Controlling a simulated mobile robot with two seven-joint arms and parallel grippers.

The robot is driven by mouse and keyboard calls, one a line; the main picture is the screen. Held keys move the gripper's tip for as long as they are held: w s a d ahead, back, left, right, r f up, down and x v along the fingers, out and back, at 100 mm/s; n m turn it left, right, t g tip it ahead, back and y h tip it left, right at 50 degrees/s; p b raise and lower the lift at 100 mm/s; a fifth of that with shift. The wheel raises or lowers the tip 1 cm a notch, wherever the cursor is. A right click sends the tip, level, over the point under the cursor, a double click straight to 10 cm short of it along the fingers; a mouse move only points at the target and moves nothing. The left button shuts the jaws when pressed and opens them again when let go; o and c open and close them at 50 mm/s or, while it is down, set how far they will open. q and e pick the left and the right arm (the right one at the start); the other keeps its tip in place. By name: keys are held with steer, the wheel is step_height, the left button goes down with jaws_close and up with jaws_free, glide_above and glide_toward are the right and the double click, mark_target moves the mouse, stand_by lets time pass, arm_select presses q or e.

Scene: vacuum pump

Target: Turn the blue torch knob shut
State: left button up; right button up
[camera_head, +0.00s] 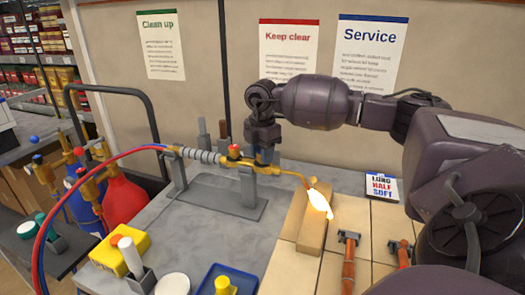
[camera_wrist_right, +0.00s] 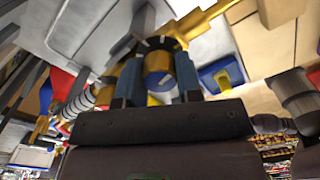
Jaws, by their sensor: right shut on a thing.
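The brass torch (camera_head: 212,162) lies across a grey stand (camera_head: 249,190) on the bench, with a flame (camera_head: 319,203) at its tip. Its red knob (camera_head: 234,152) stands up on the body, left of my right gripper. My right gripper (camera_head: 264,157) reaches down onto the torch body from above. In the right wrist view the blue knob (camera_wrist_right: 158,80) sits between the two fingers, and they are shut on it. In the head view the fingers hide the blue knob. My left gripper is in neither view.
A brick (camera_head: 313,225) lies under the flame. Red and blue hoses (camera_head: 95,165) curve from the torch to the gas bottles (camera_head: 120,200) at left. A yellow block (camera_head: 120,253), a blue tray (camera_head: 228,280) and copper pipe pieces (camera_head: 348,262) lie in front. A wall stands behind.

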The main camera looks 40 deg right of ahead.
steer(key=shift+m+p, duration=0.35)
steer(key=shift+m, duration=1.25)
steer(key=o, duration=0.9)
steer(key=shift+o, duration=0.2)
steer(key=shift+r, duration=0.15)
step_height(320, 180, up, 11)
steer(key=shift+f+b, duration=0.2)
steer(key=shift+b, duration=0.15)
